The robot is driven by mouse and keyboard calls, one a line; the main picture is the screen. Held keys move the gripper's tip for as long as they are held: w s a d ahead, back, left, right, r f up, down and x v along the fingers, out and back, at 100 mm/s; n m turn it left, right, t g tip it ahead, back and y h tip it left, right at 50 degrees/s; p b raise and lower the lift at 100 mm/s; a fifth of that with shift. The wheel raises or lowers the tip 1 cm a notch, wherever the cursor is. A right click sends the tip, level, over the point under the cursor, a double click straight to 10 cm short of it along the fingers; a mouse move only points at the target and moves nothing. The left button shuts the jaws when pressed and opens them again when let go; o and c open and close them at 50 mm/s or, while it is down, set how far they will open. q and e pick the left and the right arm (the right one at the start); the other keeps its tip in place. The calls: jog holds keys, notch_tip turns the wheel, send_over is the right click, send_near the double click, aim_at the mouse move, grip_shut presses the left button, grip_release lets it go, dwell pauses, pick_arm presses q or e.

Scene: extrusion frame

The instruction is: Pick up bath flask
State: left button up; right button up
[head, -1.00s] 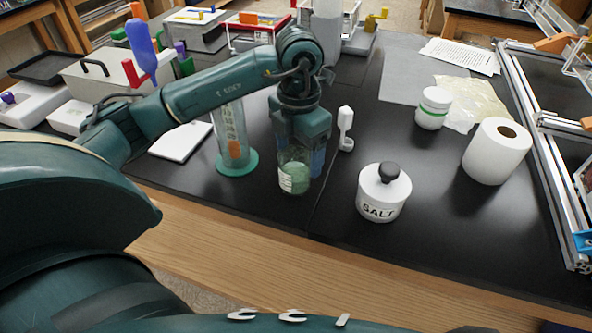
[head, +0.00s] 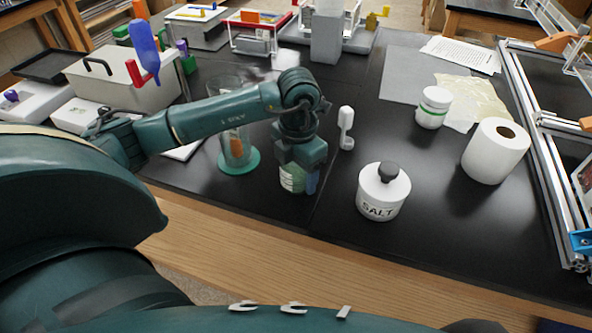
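A small clear flask with green contents and a white label (head: 291,179), which I take to be the bath flask, stands on the black bench near its front edge. My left gripper (head: 298,182) points straight down over it. The gripper body hides the flask's top. One blue finger shows along the flask's right side; the other finger is hidden, so I cannot tell whether the fingers touch the glass. My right gripper is out of view.
A tall glass cylinder on a green base (head: 239,161) stands just left of the flask. A white salt jar (head: 383,193) is to the right, with a small white tool (head: 346,128) behind. A paper roll (head: 496,150) and a green-banded jar (head: 433,108) stand farther right.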

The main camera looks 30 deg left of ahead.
pick_arm(q)
jog(key=c, duration=0.6)
jog(key=shift+c, duration=0.2)
jog(key=shift+r, duration=0.2)
